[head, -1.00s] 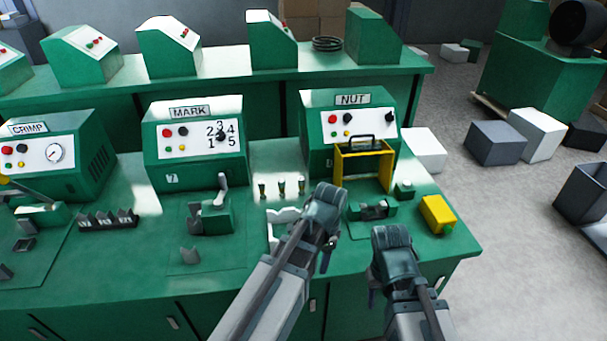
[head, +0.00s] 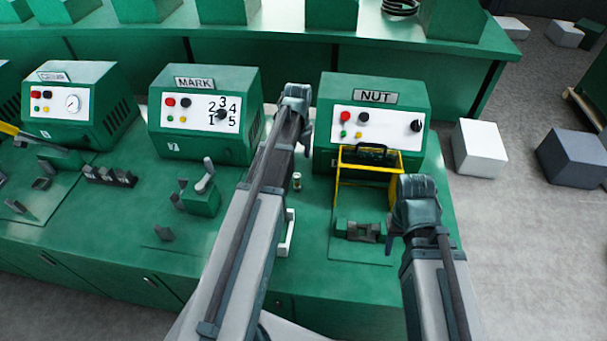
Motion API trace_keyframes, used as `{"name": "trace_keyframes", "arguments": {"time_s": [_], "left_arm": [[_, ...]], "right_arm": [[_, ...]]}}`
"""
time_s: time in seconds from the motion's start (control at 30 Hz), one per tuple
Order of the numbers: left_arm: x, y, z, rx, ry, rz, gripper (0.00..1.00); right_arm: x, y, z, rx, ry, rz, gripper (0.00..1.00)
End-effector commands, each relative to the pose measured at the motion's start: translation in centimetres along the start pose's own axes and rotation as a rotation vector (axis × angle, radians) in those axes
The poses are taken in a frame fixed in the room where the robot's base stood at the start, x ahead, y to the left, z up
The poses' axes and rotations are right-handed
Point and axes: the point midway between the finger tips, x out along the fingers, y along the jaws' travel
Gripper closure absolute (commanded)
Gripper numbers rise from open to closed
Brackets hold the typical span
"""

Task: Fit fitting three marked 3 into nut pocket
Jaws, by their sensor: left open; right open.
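The nut machine (head: 375,110) stands at the right of the bench. In front of it a dark grey nut pocket fixture (head: 362,231) sits on a green plate under a raised yellow guard frame (head: 370,163). One small brass-and-pale fitting (head: 297,181) stands upright just right of my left arm; its mark is unreadable, and my arm hides the spots of the other fittings. My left gripper (head: 300,122) is open and empty, reaching past the fitting towards the gap between the machines. My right gripper (head: 414,208) is open and empty, right of the nut pocket. Its fingertips are mostly hidden.
The mark machine (head: 203,118) and its green lever fixture (head: 202,192) stand left of my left arm. A dark block row (head: 110,175) and the crimp machine (head: 78,103) are further left. A white holder (head: 290,235) is partly hidden by my arm.

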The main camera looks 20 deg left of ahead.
Motion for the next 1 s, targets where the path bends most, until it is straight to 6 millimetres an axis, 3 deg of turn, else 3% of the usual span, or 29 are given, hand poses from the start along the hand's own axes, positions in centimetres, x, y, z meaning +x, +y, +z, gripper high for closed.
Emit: {"name": "trace_keyframes", "arguments": {"time_s": [0.37,0.83,1.0], "left_arm": [[1.0,0.1,0.2,0.013,0.000,-0.001,0.32],[7.5,0.0,0.2,0.012,0.000,-0.001,0.32],[8.7,0.1,0.2,0.012,0.000,-0.001,0.32]], "right_arm": [[1.0,-0.1,0.0,0.000,0.000,0.000,0.50],[7.4,-0.7,-0.4,0.001,0.000,0.000,0.50],[8.7,-0.8,-0.5,0.001,0.000,0.000,0.50]]}}
